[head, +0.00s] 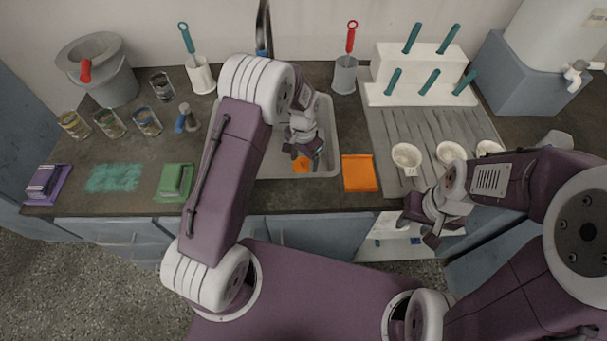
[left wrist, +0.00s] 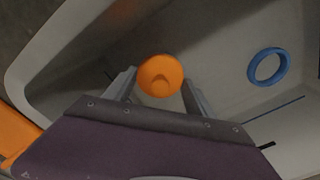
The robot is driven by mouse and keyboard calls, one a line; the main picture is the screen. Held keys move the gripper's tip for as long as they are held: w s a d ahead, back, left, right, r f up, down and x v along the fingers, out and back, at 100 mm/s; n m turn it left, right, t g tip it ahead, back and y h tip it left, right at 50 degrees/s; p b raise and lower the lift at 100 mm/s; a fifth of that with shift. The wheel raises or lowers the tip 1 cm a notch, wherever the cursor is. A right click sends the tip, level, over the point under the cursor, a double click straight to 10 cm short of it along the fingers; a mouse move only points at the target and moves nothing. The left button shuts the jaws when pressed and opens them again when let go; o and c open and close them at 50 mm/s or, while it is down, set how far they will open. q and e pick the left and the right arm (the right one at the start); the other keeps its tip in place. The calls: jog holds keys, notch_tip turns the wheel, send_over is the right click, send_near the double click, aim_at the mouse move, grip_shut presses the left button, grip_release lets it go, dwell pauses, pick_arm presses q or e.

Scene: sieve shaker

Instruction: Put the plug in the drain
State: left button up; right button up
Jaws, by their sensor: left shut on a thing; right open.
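My left gripper (head: 306,159) reaches down into the sink (head: 328,148). It is shut on the orange plug (left wrist: 160,75), which shows round between the fingers in the left wrist view. In the head view the plug (head: 301,164) shows by the fingertips. The drain, a blue ring (left wrist: 268,67) on the sink floor, lies right of the plug and apart from it in the left wrist view. The drain is hidden behind my arm in the head view. My right gripper (head: 428,228) is open and empty at the counter's front edge.
Small white bowls (head: 406,156) stand on the ribbed drainboard. The faucet (head: 263,30) rises behind the sink. Glass jars (head: 110,123), a grey bucket (head: 104,85) and brush holders (head: 345,75) stand along the counter.

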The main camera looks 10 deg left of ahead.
aim_at(304, 171)
pick_arm(q)
notch_tip(304, 171, down, 2)
jog(key=shift+w+f, duration=0.1)
jog(key=shift+f, duration=0.05)
notch_tip(304, 171, down, 4)
jog(key=shift+r+b, duration=0.2)
jog(key=shift+b, duration=0.2)
jog(key=o, duration=1.4)
jog(key=shift+f, duration=0.1)
jog(key=shift+r, duration=0.25)
notch_tip(304, 171, up, 12)
jog(key=shift+f+p, duration=0.1)
jog(key=shift+p, duration=0.95)
